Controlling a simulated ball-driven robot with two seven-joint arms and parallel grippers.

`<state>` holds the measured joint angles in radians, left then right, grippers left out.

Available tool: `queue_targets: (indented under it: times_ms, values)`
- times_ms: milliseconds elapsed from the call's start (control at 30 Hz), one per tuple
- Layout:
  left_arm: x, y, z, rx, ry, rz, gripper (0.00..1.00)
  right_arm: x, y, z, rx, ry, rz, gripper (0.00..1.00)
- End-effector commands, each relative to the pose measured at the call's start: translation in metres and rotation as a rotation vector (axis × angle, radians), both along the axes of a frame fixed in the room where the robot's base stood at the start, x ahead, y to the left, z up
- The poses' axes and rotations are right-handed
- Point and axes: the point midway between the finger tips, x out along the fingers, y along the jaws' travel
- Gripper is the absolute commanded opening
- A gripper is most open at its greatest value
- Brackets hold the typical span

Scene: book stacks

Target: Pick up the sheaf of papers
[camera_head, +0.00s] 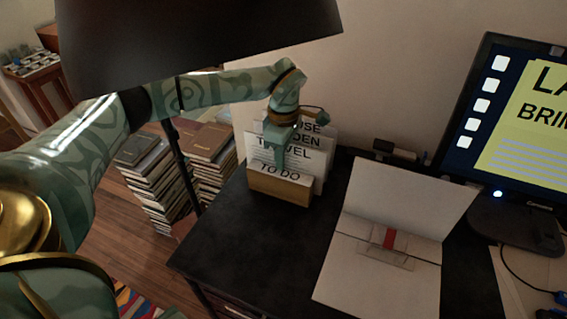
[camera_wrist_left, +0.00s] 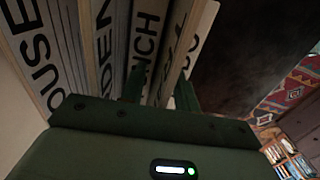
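Labelled papers (camera_head: 315,160) stand upright in a light wooden holder (camera_head: 280,188) on the black desk. Which sheets make up the sheaf I cannot tell. My left gripper (camera_head: 283,156) points down over the papers from above, its fingers in front of some labels. In the left wrist view my left gripper (camera_wrist_left: 162,90) has its fingers apart, reaching in among the papers (camera_wrist_left: 148,40), with labelled sheets between them. Whether the fingertips touch the sheets is hidden. My right gripper is out of view.
A white open folder (camera_head: 390,225) with a red strip lies right of the holder. A monitor (camera_head: 520,120) stands at the far right. Book stacks (camera_head: 150,165) rise from the floor left of the desk. A dark lampshade (camera_head: 200,40) hangs above my left arm. The desk front is clear.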

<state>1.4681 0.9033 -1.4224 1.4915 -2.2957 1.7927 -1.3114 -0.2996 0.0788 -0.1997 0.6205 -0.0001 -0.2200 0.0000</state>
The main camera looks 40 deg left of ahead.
Motion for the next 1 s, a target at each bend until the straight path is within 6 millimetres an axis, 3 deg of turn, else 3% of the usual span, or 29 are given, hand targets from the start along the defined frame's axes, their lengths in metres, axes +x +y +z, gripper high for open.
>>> queue_targets:
  times_ms: [67, 200, 500, 633, 800, 1000]
  values:
    - [0.0, 0.0, 0.0, 0.0, 0.0, 0.0, 0.31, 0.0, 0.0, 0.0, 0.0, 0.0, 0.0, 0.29]
    - [0.0, 0.0, 0.0, 0.0, 0.0, 0.0, 0.0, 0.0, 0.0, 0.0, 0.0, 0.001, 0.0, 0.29]
    - [0.0, 0.0, 0.0, 0.0, 0.0, 0.0, 0.0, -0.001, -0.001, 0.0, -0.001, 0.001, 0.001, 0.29]
    - [0.001, 0.0, 0.002, -0.001, -0.001, 0.0, 0.0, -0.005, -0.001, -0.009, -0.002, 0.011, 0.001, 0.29]
    - [0.0, 0.0, 0.051, 0.001, -0.008, 0.001, 0.0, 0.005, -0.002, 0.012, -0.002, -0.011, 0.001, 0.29]
    - [0.0, 0.0, 0.092, 0.0, -0.006, 0.001, 0.0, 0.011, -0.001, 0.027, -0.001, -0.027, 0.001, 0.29]
